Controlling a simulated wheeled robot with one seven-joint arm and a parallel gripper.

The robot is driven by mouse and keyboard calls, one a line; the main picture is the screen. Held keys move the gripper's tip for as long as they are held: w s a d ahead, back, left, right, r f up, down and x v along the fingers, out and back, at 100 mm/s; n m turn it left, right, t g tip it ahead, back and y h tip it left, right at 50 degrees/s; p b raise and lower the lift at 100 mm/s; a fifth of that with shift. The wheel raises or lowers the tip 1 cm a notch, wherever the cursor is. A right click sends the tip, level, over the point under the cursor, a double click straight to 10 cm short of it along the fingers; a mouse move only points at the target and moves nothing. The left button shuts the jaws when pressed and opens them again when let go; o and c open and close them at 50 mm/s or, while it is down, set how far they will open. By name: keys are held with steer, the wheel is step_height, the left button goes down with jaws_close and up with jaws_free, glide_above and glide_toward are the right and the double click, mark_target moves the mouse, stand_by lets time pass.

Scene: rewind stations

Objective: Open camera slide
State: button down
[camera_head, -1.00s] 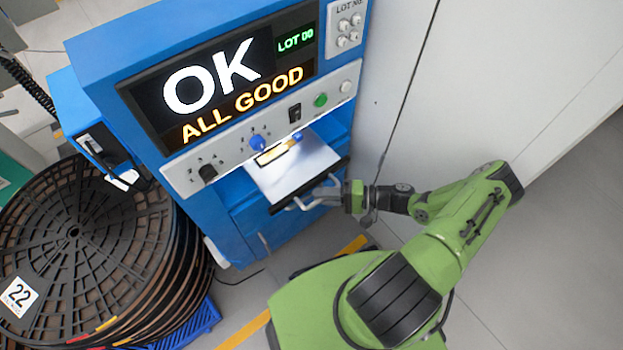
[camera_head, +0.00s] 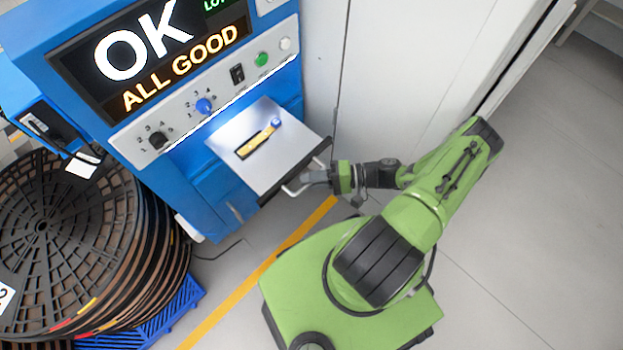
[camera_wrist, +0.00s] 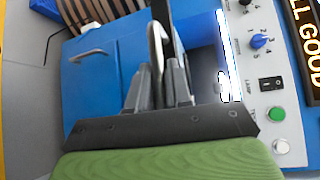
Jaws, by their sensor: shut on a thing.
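The camera slide (camera_head: 243,171) is a flat light-grey tray with a dark front edge and a metal handle. It sticks out of the blue machine (camera_head: 215,190) below the control panel. A yellowish piece with a blue end (camera_head: 258,140) lies on the tray. My gripper (camera_head: 306,184) is shut on the slide's handle (camera_head: 293,190) at the tray's front right. In the wrist view my gripper (camera_wrist: 160,88) has its fingers closed around the pale handle bar (camera_wrist: 156,45). The fingers hide part of the handle.
The panel has a blue knob (camera_head: 204,105), a black knob (camera_head: 158,140) and a green button (camera_head: 262,60). The screen (camera_head: 150,52) reads "OK ALL GOOD". Stacked black reels (camera_head: 75,235) stand at left on a blue pallet (camera_head: 165,318). A white wall (camera_head: 400,80) stands at right.

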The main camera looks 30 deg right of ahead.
steer(key=c, duration=1.1)
jaws_free()
steer(key=shift+c, duration=0.2)
steer(key=v, duration=1.5)
steer(key=shift+s+d+p, duration=0.2)
steer(key=shift+d+p, duration=0.1)
steer(key=shift+p, duration=0.1)
